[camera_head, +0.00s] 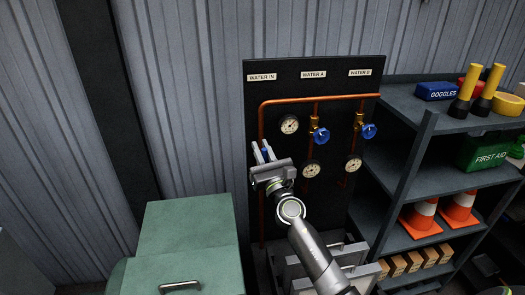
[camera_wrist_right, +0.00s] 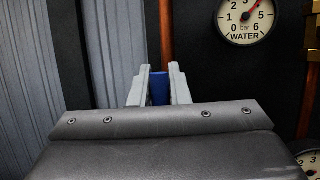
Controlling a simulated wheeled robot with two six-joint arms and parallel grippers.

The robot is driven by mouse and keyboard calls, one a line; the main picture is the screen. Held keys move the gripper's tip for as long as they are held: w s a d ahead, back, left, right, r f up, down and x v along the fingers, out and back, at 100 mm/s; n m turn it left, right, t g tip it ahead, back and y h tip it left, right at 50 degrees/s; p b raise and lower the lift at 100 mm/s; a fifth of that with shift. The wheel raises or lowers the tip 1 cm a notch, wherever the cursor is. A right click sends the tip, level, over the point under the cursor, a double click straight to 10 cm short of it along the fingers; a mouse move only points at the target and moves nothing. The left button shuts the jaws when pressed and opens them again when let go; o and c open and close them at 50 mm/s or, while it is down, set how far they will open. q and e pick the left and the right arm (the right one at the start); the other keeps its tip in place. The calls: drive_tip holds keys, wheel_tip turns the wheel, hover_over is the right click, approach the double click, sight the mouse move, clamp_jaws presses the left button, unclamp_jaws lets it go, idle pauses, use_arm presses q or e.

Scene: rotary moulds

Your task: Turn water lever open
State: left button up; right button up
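The black water panel (camera_head: 335,75) stands upright in the head view, with a copper pipe (camera_head: 320,98) and the labels WATER IN, WATER A and WATER B. The blue water lever (camera_head: 264,151) is under WATER IN, mostly hidden by my right gripper. My right gripper (camera_head: 263,154) is at the lever, its two fingers pointing up and close together. In the right wrist view the blue lever (camera_wrist_right: 159,88) fills the narrow gap between the fingers (camera_wrist_right: 159,85), so it looks gripped. The lever's pivot and valve body are hidden. My left gripper is not in view.
Two blue hand wheels (camera_head: 321,135) (camera_head: 368,131) and several round gauges (camera_head: 289,124) sit right of the gripper. One gauge (camera_wrist_right: 247,17) shows in the wrist view. A green cabinet (camera_head: 187,235) stands at lower left. A shelf (camera_head: 405,190) with cones and boxes stands at right.

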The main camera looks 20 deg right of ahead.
drive_tip(key=o, duration=0.3)
drive_tip(key=shift+w+a, duration=0.1)
drive_tip(key=shift+o, duration=0.2)
drive_tip(key=shift+f, duration=0.1)
drive_tip(key=shift+s+f, duration=0.15)
drive_tip(key=shift+s, duration=0.1)
drive_tip(key=b+v, duration=0.4)
drive_tip(key=v, duration=1.2)
drive_tip(key=shift+s+b, duration=0.3)
drive_tip(key=shift+s, duration=0.15)
